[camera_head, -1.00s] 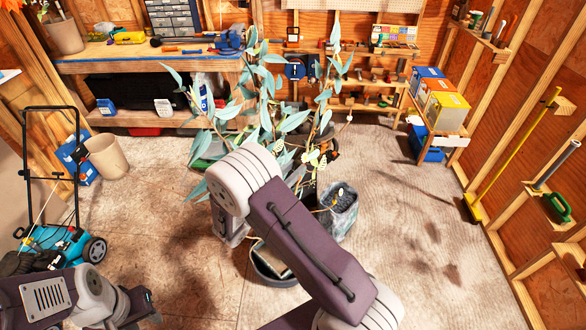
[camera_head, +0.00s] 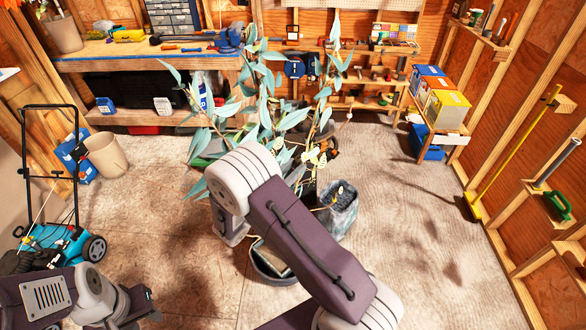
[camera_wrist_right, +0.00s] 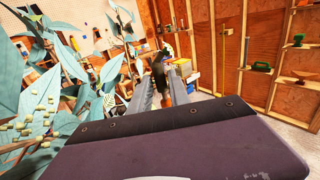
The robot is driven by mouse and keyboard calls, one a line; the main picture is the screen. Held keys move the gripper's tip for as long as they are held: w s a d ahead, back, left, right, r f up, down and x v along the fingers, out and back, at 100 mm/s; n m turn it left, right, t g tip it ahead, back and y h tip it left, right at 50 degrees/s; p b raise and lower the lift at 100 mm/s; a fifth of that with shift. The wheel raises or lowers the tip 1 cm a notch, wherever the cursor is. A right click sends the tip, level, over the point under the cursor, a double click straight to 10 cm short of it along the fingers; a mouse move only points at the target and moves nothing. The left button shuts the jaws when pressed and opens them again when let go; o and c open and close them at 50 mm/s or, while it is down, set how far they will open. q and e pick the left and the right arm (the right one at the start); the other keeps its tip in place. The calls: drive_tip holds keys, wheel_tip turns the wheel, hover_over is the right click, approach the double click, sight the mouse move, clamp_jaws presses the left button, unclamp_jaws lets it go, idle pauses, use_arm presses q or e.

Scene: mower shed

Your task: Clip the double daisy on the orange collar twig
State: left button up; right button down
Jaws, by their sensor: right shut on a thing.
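A tall plant with blue-green leaves (camera_head: 262,115) stands in the middle of the head view; its leaves also fill the left of the right wrist view (camera_wrist_right: 55,75). Pale yellowish shapes (camera_head: 316,158) show among its twigs; I cannot tell whether one is the double daisy. I cannot make out a twig with an orange collar. My right gripper (camera_wrist_right: 165,88) is shut on a dark thing with an orange part (camera_wrist_right: 169,93), beside the leaves; its identity is unclear. My right arm hides this gripper in the head view. My left gripper (camera_head: 142,304) is low at the left, its jaws unclear.
A grey pot (camera_head: 341,212) stands right of my right arm, beside a dark tub (camera_head: 275,268). A blue mower (camera_head: 65,240) and beige bin (camera_head: 106,156) stand at the left. A workbench (camera_head: 150,62) is behind. The floor on the right (camera_head: 415,225) is mostly clear.

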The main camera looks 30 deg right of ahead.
drive_tip(key=shift+f, duration=0.15)
drive_tip(key=c, duration=0.8)
unclamp_jaws()
drive_tip(key=shift+c, duration=0.2)
drive_tip(key=v, duration=0.7)
idle(0.3)
